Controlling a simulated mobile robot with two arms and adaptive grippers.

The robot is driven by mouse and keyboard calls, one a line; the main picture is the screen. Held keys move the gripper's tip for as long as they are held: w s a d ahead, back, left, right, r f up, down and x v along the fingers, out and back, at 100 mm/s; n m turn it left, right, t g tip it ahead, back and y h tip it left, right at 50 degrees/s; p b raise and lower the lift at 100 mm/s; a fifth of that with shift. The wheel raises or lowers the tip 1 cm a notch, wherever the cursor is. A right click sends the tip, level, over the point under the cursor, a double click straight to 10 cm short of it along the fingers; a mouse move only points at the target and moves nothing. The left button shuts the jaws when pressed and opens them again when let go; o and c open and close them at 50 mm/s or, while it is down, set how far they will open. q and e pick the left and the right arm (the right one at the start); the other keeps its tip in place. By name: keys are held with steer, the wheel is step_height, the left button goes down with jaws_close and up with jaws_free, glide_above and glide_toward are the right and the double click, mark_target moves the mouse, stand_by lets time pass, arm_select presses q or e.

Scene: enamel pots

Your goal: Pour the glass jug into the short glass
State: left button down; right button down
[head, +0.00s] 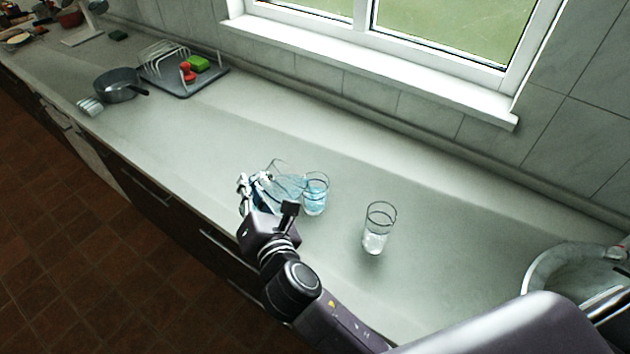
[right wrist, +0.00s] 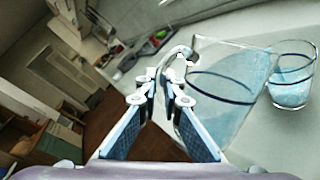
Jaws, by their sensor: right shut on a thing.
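My right gripper (head: 256,186) is shut on the handle of the glass jug (head: 288,184). The clear jug holds pale blue liquid and looks tilted to the right, toward the short glass (head: 315,194). The short glass stands upright on the counter right beside the jug and has blue liquid in it. In the right wrist view, the fingers (right wrist: 172,82) close on the handle, with the jug (right wrist: 222,95) to their right and the short glass (right wrist: 292,88) beyond it. Whether liquid is running between them cannot be made out. My left gripper is not in view.
A taller glass (head: 377,228) stands apart to the right on the counter (head: 420,290). A metal pot (head: 570,275) is at the far right. A dark pan (head: 117,85) and a dish rack (head: 185,78) stand far left. The counter between is clear.

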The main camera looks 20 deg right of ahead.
steer(key=shift+w+d+r+m, duration=0.1)
steer(key=shift+d+r+m, duration=0.1)
steer(key=shift+r, duration=0.2)
steer(key=shift+w+d+r+m, duration=0.1)
steer(key=shift+r+m, duration=0.1)
steer(key=shift+r, duration=0.15)
stand_by(0.7)
steer(key=shift+s, duration=0.1)
steer(key=f+n, duration=0.1)
steer(key=a+f+b, duration=0.1)
steer(key=f, duration=0.1)
steer(key=a+f+n+b, duration=0.1)
steer(key=shift+s+f+n, duration=0.25)
steer(key=shift+s+n, duration=0.05)
steer(key=shift+a+r+t, duration=0.15)
steer(key=shift+a+t, duration=0.15)
steer(key=shift+s+a+f+n+b, duration=0.1)
steer(key=shift+a+f+n+b, duration=0.15)
steer(key=shift+f+n+b, duration=0.2)
steer(key=s+a+f+n+t+b, duration=0.1)
steer(key=a+f+n+b, duration=0.25)
steer(key=f+n, duration=0.25)
steer(key=shift+h, duration=0.3)
steer(key=r+p, duration=0.2)
steer(key=a+r+p, duration=0.1)
steer(key=r+p, duration=0.2)
steer(key=shift+r, duration=0.1)
